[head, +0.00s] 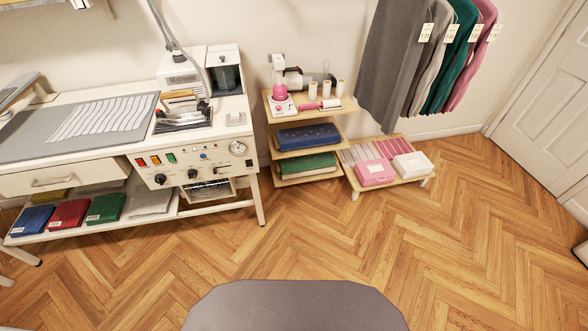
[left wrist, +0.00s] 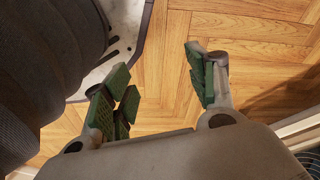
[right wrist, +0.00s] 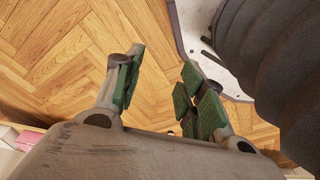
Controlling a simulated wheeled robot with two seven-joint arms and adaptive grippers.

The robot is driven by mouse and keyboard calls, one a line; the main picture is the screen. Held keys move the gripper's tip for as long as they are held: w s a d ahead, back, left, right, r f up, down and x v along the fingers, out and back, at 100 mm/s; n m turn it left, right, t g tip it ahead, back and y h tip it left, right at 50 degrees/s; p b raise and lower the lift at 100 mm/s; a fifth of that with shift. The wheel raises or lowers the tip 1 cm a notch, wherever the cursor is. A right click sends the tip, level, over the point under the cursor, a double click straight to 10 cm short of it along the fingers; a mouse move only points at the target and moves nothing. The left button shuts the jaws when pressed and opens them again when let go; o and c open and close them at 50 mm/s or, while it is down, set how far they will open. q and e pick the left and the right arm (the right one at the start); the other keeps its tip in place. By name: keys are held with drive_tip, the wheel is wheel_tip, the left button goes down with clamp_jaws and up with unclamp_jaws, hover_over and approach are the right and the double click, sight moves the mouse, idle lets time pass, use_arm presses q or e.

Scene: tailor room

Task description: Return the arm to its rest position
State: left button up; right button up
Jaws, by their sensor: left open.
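My left gripper (left wrist: 160,72) shows in the left wrist view with its green-padded fingers apart and nothing between them. Wooden floor shows beyond its fingers. My right gripper (right wrist: 164,68) shows in the right wrist view, also with its fingers apart and empty over the floor. A part of my own dark body and pale base is close beside the fingers in both wrist views. Neither arm shows in the head view, so their full pose is hidden.
A white workbench (head: 120,231) with a control panel (head: 197,168) stands at left. A small shelf unit (head: 262,110) and a low platform (head: 397,182) with pink and white boxes stand at the wall. Garments (head: 400,60) hang at upper right. The herringbone floor (head: 440,245) is clear.

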use_arm(q)
drive_tip(key=s+a+r+p, duration=0.1)
drive_tip(key=s+a+p, duration=0.1)
drive_tip(key=s+p, duration=0.4)
drive_tip(key=s+a+r+p, duration=0.2)
drive_tip(key=s+a+p, duration=0.1)
drive_tip(key=s+p, duration=0.4)
drive_tip(key=shift+s+g+p, duration=0.3)
drive_tip(key=shift+s, duration=0.7)
use_arm(e)
drive_tip(key=s+d+r, duration=0.1)
drive_tip(key=s+d, duration=0.1)
drive_tip(key=s, duration=0.5)
drive_tip(key=s+d+r, duration=0.2)
drive_tip(key=s+d, duration=0.1)
drive_tip(key=s, duration=0.5)
drive_tip(key=shift+g, duration=0.3)
